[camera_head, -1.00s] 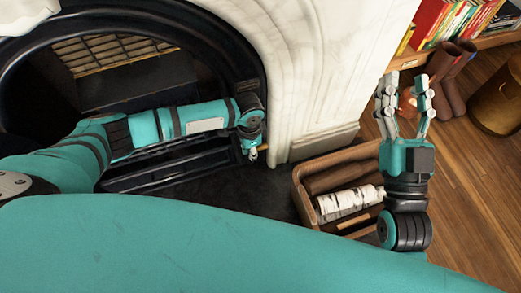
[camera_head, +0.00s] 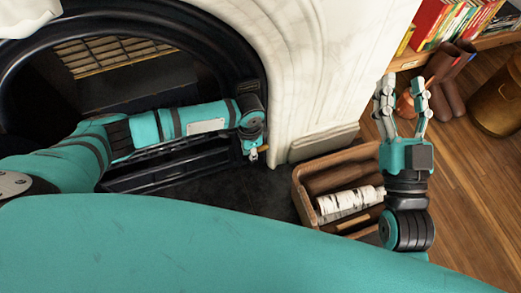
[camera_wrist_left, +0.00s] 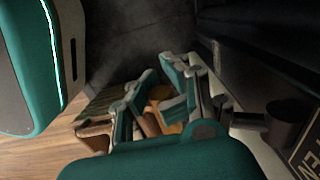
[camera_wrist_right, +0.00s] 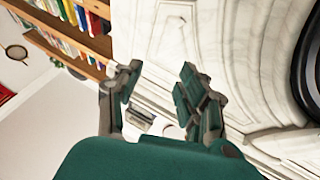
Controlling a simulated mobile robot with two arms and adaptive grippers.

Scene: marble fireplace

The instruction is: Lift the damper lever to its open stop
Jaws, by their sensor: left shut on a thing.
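The damper lever's orange-brown handle (camera_head: 264,149) shows as a small tip beside my left gripper (camera_head: 253,149), low at the right side of the black fireplace surround. In the left wrist view my left gripper (camera_wrist_left: 165,110) is shut on the handle (camera_wrist_left: 173,126), which is largely covered by the fingers. A dark round knob or pivot (camera_wrist_left: 285,120) with a short bar shows to the right of the fingers, near a lettered plate (camera_wrist_left: 306,150). The lever's exact angle cannot be told. My right gripper (camera_head: 402,105) is open and empty, raised above the floor at the right.
A wooden log box (camera_head: 303,196) with birch logs stands right of the hearth. The white marble surround (camera_head: 300,70) rises beside my left gripper. Boots (camera_head: 450,90) and a bookshelf (camera_head: 410,62) are at the back right. Bare wooden floor (camera_head: 470,190) lies at the right.

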